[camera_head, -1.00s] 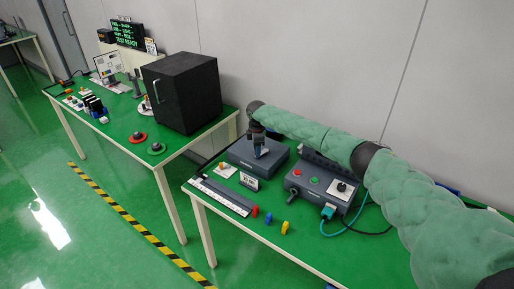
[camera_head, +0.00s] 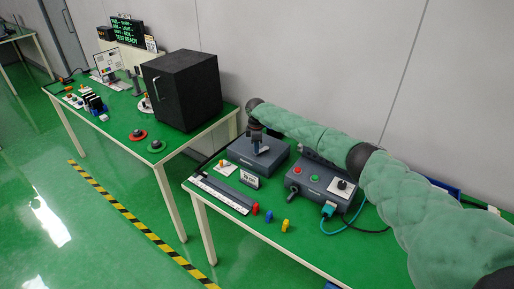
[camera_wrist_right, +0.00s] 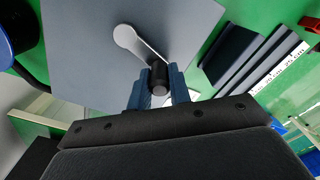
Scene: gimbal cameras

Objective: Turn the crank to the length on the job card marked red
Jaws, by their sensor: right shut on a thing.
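The crank (camera_wrist_right: 135,43) is a silver arm with a black handle (camera_wrist_right: 158,76), on top of a grey box (camera_wrist_right: 90,30). My right gripper (camera_wrist_right: 158,92) is shut on the black handle between its blue fingers. In the head view the right gripper (camera_head: 257,143) reaches down onto the same grey box (camera_head: 243,153), and the crank is mostly hidden by it. A small dark display (camera_head: 249,181) stands at the box's front; its text is too small to read surely. I cannot pick out a job card marked red. My left gripper is not in view.
A long rail with a white scale (camera_head: 222,194) lies at the table's front left. Red, blue and yellow pieces (camera_head: 270,216) stand nearby. A control box (camera_head: 318,185) with buttons and a teal cable is on the right. A black cabinet (camera_head: 180,90) stands on the neighbouring table.

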